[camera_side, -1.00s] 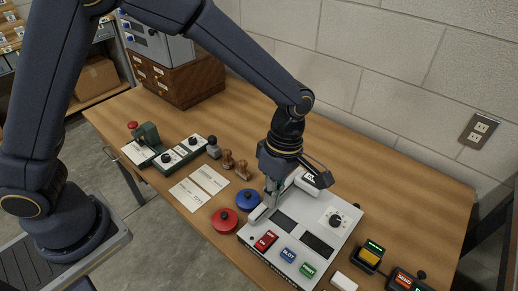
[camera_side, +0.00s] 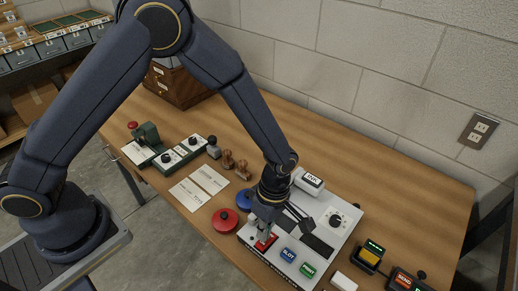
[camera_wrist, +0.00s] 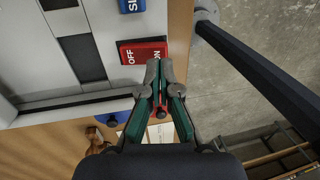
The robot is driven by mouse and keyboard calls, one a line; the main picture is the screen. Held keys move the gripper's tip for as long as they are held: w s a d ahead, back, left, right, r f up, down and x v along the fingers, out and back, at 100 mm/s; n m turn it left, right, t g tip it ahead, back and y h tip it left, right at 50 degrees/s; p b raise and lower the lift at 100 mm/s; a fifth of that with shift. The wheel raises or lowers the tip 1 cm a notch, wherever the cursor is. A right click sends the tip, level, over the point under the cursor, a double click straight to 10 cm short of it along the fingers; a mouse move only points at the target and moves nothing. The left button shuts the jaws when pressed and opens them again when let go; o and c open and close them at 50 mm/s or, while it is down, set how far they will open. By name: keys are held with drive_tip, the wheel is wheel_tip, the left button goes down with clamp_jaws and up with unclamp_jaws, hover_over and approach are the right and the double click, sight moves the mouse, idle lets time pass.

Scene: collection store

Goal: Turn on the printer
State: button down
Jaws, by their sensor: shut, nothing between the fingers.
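The printer (camera_side: 318,262) is a light grey flat machine at the front right of the table, with dark windows, a knob and a white "INK" block. Its red rocker switch (camera_side: 267,243) sits at the near left corner. In the wrist view the red switch (camera_wrist: 132,51) reads OFF at its left end and ON at its right end. My gripper (camera_side: 264,237) is shut and empty, pointing down at the switch. In the wrist view my gripper's fingertips (camera_wrist: 154,68) overlap the ON end. I cannot tell whether they touch it; they partly hide that end.
A blue button (camera_side: 288,255) and a green button (camera_side: 308,269) lie right of the switch. Red (camera_side: 225,220) and blue (camera_side: 243,200) round tins stand left of the printer. Wooden stamps (camera_side: 241,170) and paper cards (camera_side: 187,193) lie farther left. The table's back strip is clear.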

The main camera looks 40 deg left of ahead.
sight(261, 244)
drive_tip(key=shift+s+f, duration=0.2)
drive_tip(key=shift+f, duration=0.9)
drive_tip(key=shift+s+f+t, duration=0.3)
drive_tip(key=shift+t, duration=0.1)
drive_tip(key=shift+w, duration=0.25)
drive_tip(key=shift+w+r, duration=0.2)
drive_tip(key=shift+w, duration=0.4)
